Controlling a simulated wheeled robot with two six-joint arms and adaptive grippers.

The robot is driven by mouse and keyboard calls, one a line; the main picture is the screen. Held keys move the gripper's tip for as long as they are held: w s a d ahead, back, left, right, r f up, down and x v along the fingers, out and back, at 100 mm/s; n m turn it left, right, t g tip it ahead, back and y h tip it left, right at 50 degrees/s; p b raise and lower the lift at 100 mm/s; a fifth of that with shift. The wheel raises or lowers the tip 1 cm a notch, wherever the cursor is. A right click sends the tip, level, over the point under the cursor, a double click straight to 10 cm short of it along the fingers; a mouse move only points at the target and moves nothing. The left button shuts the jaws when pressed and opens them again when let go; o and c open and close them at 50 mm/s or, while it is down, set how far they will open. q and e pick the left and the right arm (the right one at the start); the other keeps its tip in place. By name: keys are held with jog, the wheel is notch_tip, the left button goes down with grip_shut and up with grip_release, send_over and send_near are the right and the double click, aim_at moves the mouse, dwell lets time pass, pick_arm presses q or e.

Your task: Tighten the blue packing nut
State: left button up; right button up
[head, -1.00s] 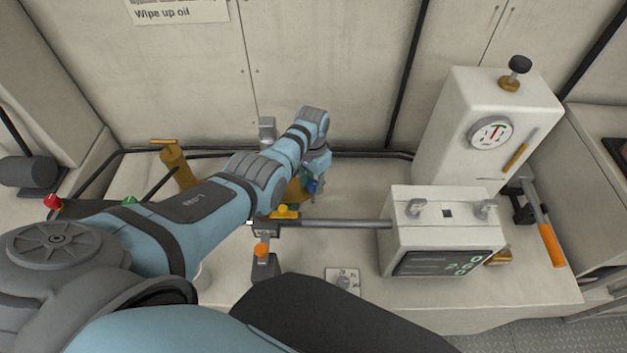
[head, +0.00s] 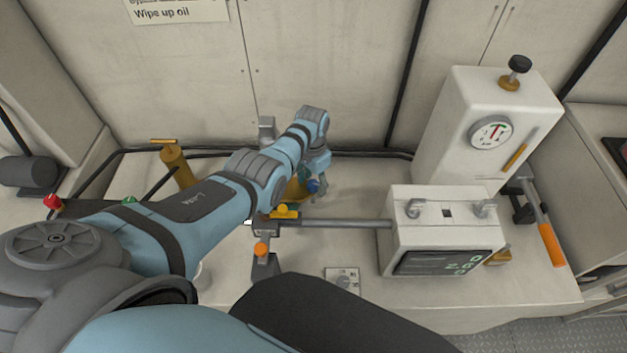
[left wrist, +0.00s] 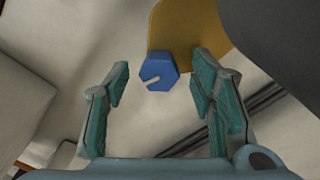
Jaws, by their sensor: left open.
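The blue packing nut (left wrist: 160,72) is a hexagon with a pale stripe on its face. In the left wrist view it sits against the edge of a yellow-brown part (left wrist: 188,25), ahead of and between the spread fingers of my left gripper (left wrist: 163,95). The fingers have teal pads, and neither touches the nut. In the head view the nut (head: 313,186) shows as a small blue spot beside my left gripper (head: 319,184), partly hidden by the arm. My right gripper is not in view.
A white box with a display (head: 440,232) and a tall white unit with a gauge (head: 490,134) stand to the right. A grey rod (head: 340,223) runs left from the box. A brass cylinder (head: 177,166) stands behind my left arm. A dark hose runs along the wall.

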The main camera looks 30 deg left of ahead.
aim_at(313, 183)
pick_arm(q)
notch_tip(313, 183, up, 12)
dwell(0.4)
jog(key=shift+a, duration=0.1)
